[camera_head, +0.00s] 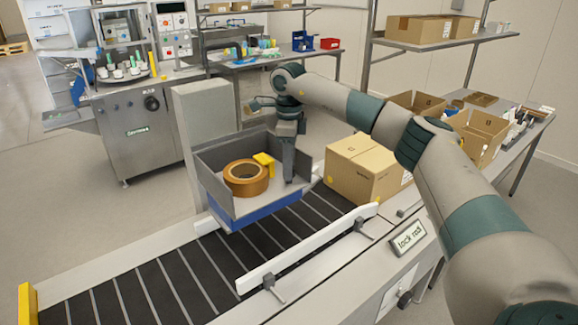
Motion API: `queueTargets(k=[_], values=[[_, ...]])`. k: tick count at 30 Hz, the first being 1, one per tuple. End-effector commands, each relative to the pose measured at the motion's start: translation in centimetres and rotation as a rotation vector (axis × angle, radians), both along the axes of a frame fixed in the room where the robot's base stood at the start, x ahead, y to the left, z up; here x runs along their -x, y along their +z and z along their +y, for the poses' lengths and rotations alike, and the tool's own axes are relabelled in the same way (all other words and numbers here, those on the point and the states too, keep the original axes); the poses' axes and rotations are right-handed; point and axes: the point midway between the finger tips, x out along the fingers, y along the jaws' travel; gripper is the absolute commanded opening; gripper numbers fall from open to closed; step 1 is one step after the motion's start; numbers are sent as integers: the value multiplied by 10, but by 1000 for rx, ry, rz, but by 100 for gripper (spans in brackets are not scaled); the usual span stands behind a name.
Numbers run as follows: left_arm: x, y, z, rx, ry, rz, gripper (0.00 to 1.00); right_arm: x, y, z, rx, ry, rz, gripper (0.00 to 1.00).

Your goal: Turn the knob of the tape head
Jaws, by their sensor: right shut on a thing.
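The tape head is a grey open box (208,188) with a blue lower edge, set over the conveyor beside a grey column. An orange-brown tape roll (246,178) lies in it, with a small yellow part (265,160) behind the roll. My right gripper (290,178) points down at the right end of the tape head, just right of the yellow part. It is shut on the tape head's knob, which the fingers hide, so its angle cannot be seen. My left gripper is out of view.
A closed carton (362,168) stands on the conveyor just right of the tape head. A white guide rail (305,248) runs along the black conveyor belt (160,287). Open cartons (478,132) stand on the right table.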

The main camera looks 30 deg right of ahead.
Motion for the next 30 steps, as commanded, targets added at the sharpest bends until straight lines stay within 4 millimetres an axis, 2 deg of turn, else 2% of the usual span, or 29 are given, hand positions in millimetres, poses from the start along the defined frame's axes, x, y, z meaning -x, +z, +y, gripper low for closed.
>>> queueTargets(k=[11,12,23,30], values=[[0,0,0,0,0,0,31,-1,1,0,0,-7,-3,5],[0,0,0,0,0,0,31,-1,1,0,0,-7,-3,35],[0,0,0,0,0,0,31,0,1,0,0,-5,-1,36],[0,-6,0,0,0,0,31,-1,15,0,0,-5,-3,36]])
